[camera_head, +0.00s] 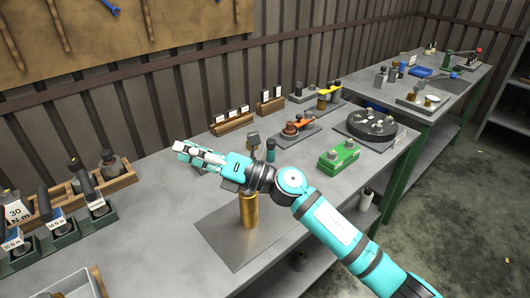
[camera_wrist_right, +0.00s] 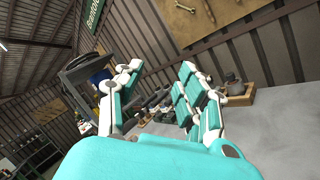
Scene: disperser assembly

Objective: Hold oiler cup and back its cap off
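A brass-coloured cylinder (camera_head: 249,211) stands upright on a grey plate (camera_head: 225,240) on the bench, its top hidden behind my right arm. I cannot tell whether it is the oiler cup, and I see no clear cap. My right gripper (camera_head: 190,151) reaches left over the bench, beyond the cylinder and apart from it. In the right wrist view its fingers (camera_wrist_right: 155,90) stand apart with nothing between them. My left gripper is not in view.
A green box (camera_head: 339,158) and a round dark tray (camera_head: 371,126) stand to the right. Torque tools (camera_head: 96,200) and a wooden rack (camera_head: 120,180) are at left. The bench between them and the plate is mostly clear.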

